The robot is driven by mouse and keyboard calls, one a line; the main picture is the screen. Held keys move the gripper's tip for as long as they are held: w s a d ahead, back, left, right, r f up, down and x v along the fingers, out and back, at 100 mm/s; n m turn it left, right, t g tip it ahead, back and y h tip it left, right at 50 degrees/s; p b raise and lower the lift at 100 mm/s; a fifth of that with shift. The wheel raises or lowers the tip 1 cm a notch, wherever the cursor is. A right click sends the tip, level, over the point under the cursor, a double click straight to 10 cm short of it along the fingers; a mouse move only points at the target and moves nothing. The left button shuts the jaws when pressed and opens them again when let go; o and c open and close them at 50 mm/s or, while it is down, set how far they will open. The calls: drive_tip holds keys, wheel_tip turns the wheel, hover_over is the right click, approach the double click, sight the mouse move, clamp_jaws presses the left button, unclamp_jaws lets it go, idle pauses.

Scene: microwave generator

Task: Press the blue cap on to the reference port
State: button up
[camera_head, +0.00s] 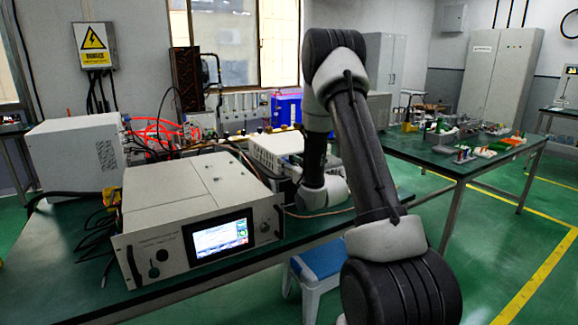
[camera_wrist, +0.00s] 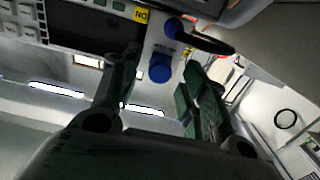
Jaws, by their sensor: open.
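In the wrist view, a round blue cap (camera_wrist: 160,68) sits at the lower edge of a pale instrument panel, between the fingers of my gripper (camera_wrist: 161,62). My gripper is open, with a finger on either side of the cap; I cannot tell whether either touches it. A second blue round piece (camera_wrist: 174,26) is above it on the panel, with a black cable or strap running right from it. The reference port cannot be made out, and the panel lettering is too small to read.
In the head view, a white instrument (camera_head: 272,152) stands on the green bench beside my wrist. A larger instrument with a lit screen (camera_head: 220,236) stands nearer, with loose cables around. A blue stool (camera_head: 320,264) is below the bench edge. Another table (camera_head: 440,152) stands at right.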

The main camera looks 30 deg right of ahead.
drive_tip(key=s, duration=0.6)
drive_tip(key=shift+s, duration=0.35)
drive_tip(key=shift+d, duration=0.1)
